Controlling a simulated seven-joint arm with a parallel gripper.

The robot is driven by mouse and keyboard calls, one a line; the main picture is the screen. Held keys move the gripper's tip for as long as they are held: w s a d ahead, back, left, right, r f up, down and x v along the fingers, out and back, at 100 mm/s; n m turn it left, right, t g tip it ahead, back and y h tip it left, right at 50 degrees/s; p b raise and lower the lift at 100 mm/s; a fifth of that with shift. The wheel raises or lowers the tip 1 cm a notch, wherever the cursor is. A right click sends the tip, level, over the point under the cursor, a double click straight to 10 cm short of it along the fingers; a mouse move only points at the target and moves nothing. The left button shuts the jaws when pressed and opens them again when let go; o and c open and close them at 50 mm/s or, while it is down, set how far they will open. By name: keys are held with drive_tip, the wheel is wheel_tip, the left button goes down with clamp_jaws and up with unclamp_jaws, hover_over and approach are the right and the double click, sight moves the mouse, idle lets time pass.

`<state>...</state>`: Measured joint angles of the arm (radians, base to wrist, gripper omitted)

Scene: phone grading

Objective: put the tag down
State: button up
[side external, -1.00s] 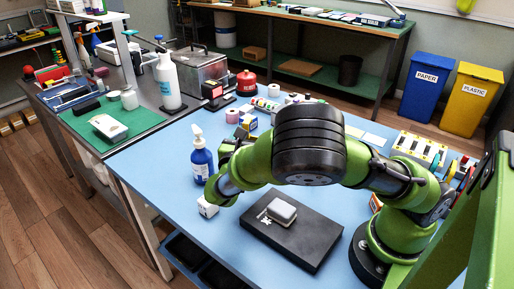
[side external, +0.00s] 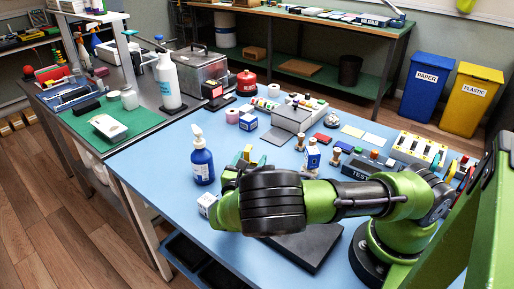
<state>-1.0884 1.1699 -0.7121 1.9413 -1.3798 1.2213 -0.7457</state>
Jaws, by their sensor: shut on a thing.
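My arm reaches left across the blue table, and its large dark joint and green link cover the spot where my gripper would show. I cannot make out the fingers or anything between them. No tag can be told apart in this view. Small yellow and teal pieces (side external: 247,153) show just behind the arm, too small to name. The dark mat (side external: 312,246) lies on the table, partly covered by my arm. The pale phone-like thing on it is hidden now.
A blue pump bottle (side external: 203,166) stands left of my arm, with a small white box (side external: 207,204) in front of it. A grey stand (side external: 291,119), small blue-white boxes (side external: 312,155) and a dark labelled block (side external: 360,167) stand behind. The table's left front is clear.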

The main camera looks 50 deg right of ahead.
drive_tip(key=shift+f, duration=0.5)
drive_tip(key=o, duration=1)
drive_tip(key=shift+r, duration=0.2)
drive_tip(key=v, duration=0.8)
drive_tip(key=r+v, duration=0.1)
drive_tip(key=v, duration=0.3)
